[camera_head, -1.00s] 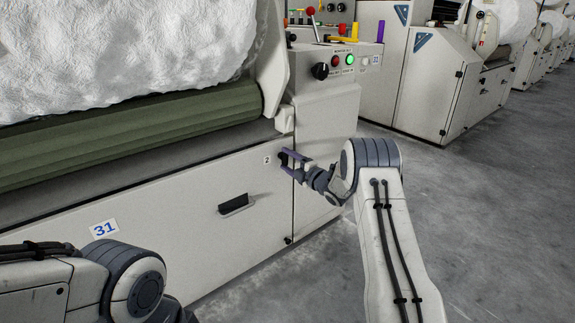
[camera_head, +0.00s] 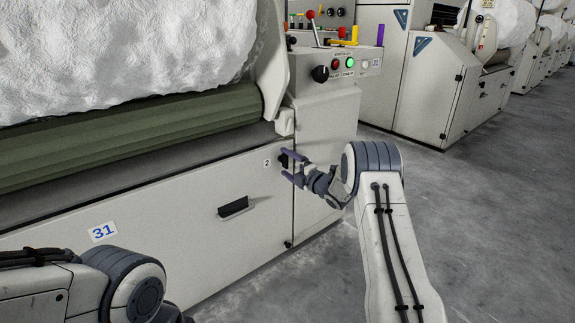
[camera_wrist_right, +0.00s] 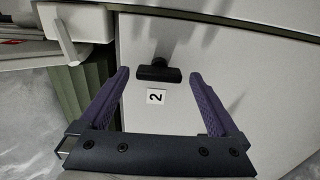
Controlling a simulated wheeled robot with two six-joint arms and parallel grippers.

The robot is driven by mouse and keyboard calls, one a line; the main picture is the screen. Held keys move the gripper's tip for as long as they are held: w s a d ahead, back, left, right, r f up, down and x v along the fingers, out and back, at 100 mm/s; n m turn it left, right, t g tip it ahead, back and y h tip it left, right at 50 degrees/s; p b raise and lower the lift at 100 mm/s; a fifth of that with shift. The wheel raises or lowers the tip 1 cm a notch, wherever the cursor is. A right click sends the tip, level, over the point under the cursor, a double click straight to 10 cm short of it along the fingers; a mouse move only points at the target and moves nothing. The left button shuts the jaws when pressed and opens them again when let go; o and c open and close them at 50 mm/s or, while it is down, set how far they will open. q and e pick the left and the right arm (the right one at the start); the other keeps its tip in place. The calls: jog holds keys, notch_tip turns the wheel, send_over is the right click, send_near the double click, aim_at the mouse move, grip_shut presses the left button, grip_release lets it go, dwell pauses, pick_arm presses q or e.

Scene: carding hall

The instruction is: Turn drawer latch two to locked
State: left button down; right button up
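Drawer latch two (camera_head: 284,160) is a small dark knob on the pale front panel, beside the label "2" (camera_head: 266,162). In the right wrist view the latch (camera_wrist_right: 158,73) is a black bar lying across the picture, just above the label (camera_wrist_right: 156,96). My right gripper (camera_head: 292,168) has purple fingers and is at the latch. In the wrist view the gripper (camera_wrist_right: 158,75) is open, with a finger on either side of the latch and clear gaps to it. The latch's lock marking cannot be read. My left arm shows at lower left, its gripper out of view.
A green roller (camera_head: 130,137) runs above the panel. Grey floor (camera_head: 480,220) is open at right.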

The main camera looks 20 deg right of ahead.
jog(key=shift+s+d+r, duration=0.1)
jog(key=shift+s+d, duration=0.05)
jog(key=shift+s, duration=0.1)
jog(key=p+v, duration=0.4)
jog(key=v, duration=0.6)
